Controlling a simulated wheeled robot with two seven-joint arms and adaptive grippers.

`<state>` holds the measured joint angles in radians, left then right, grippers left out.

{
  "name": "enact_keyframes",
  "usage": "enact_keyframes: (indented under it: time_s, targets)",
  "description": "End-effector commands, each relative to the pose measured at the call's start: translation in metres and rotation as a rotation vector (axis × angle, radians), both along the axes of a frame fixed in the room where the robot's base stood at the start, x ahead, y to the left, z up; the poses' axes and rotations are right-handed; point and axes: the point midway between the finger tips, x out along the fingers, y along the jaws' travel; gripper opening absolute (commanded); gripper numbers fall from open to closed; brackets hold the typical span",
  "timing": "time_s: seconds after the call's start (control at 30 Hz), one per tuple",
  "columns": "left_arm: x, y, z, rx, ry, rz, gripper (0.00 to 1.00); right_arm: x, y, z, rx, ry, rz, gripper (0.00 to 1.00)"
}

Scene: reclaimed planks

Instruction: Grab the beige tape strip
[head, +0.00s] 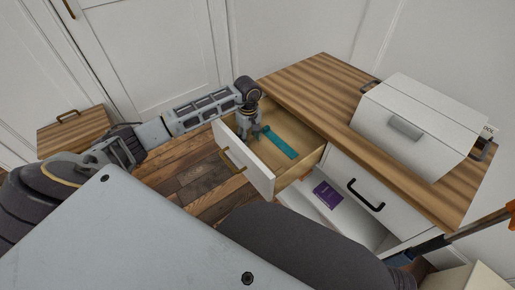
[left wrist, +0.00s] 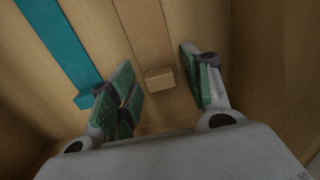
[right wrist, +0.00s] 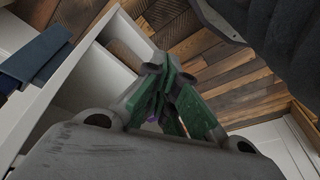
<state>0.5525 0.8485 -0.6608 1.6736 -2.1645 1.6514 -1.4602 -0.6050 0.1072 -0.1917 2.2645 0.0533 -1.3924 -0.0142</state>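The beige tape strip (left wrist: 146,32) lies in the open upper drawer (head: 248,158). In the left wrist view it runs from the top edge to a blockier near end between my left fingers. I cannot make it out in the head view. My left gripper (head: 254,133) reaches down into the drawer. In the left wrist view my left gripper (left wrist: 160,76) is open, one finger on each side of the strip, with visible gaps and nothing held. My right gripper (right wrist: 168,76) has its fingers together and holds nothing visible; it is not clear in the head view.
A teal strip (head: 281,145) lies beside the beige one, left of it in the left wrist view (left wrist: 62,45). A lower drawer (head: 352,222) is open with a purple item (head: 327,194). A white box (head: 425,120) stands on the wooden cabinet top (head: 312,85).

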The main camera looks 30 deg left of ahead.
Motion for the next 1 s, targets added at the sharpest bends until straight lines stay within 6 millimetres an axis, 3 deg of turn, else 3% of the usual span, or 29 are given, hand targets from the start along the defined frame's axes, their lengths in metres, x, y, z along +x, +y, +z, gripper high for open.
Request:
enact_keyframes:
  time_s: [0.03, 0.2, 0.67, 1.0]
  targets:
    - [0.0, 0.0, 0.0, 0.0, 0.0, 0.0, 0.38, 0.0, 0.0, 0.0, 0.0, -0.001, 0.0, 0.0]
    - [0.0, 0.0, 0.0, 0.0, 0.0, 0.0, 0.16, 0.003, 0.0, 0.001, 0.0, -0.005, 0.0, 0.0]
    - [0.0, 0.0, 0.005, 0.0, 0.0, 0.0, 0.15, 0.008, 0.0, 0.005, -0.001, -0.016, 0.0, 0.0]
    - [0.001, 0.001, 0.043, 0.001, -0.003, 0.0, 0.15, 0.002, -0.002, -0.006, -0.009, 0.01, -0.001, 0.0]
